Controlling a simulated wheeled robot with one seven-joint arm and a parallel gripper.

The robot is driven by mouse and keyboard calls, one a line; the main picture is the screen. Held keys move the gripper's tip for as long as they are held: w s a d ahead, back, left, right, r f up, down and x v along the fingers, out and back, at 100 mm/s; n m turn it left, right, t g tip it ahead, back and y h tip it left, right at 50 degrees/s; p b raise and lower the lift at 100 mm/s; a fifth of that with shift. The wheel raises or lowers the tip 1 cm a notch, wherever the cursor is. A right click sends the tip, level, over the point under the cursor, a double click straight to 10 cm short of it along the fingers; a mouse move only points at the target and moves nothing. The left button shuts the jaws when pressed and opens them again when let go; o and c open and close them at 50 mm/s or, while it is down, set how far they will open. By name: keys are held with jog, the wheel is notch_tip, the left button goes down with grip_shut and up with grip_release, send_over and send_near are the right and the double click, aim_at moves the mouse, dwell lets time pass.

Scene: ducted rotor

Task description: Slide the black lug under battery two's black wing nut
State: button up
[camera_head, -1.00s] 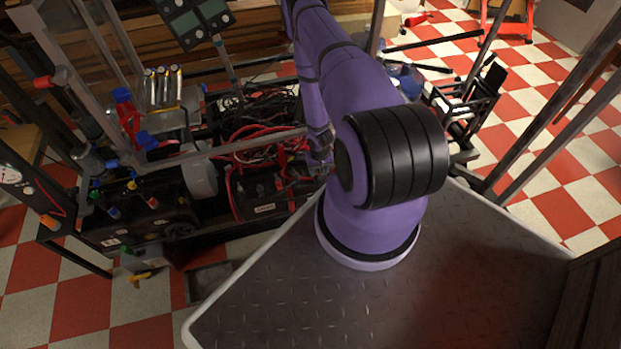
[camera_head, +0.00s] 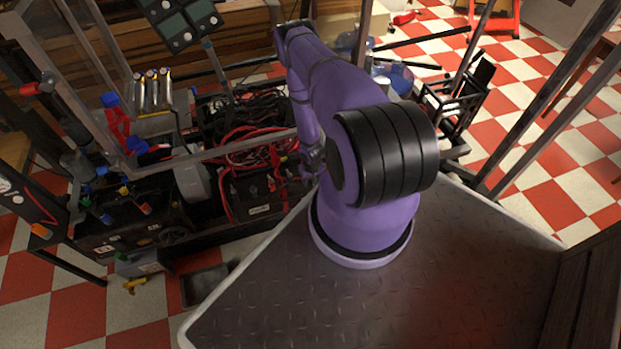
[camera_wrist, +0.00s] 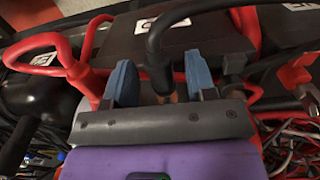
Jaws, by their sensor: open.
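In the wrist view my gripper (camera_wrist: 159,82) is open, with its two blue fingertips apart. A thick black cable (camera_wrist: 155,42) curves down from the upper right, and its end lies between the fingertips, with a small coppery patch low down. Which part of this end is the black lug, I cannot tell. A black battery (camera_wrist: 125,45) with a white label lies behind the fingers; the label is not readable. I cannot make out the black wing nut. In the head view a black battery (camera_head: 258,190) stands among red cables, and my gripper is small and dark beside it.
A red cable loop (camera_wrist: 40,48) lies left of my gripper, and a red cable (camera_wrist: 295,72) lies on the right. Thin wires (camera_wrist: 290,150) crowd the lower right. In the head view a grey frame bar (camera_head: 215,155) crosses above the batteries.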

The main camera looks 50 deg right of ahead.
grip_shut()
jog(key=shift+s+a, duration=0.15)
jog(key=shift+s, duration=0.1)
jog(key=shift+s+a, duration=0.45)
jog(key=shift+s, duration=0.25)
jog(key=shift+s+a, duration=0.4)
jog(key=shift+s, duration=0.25)
jog(key=shift+r, duration=0.1)
jog(key=shift+s+a+r, duration=0.15)
jog(key=shift+s+r, duration=0.1)
jog(key=shift+r, duration=0.5)
jog(key=shift+s+a+r, duration=0.1)
jog(key=shift+s+r, duration=0.1)
jog(key=shift+r, duration=0.5)
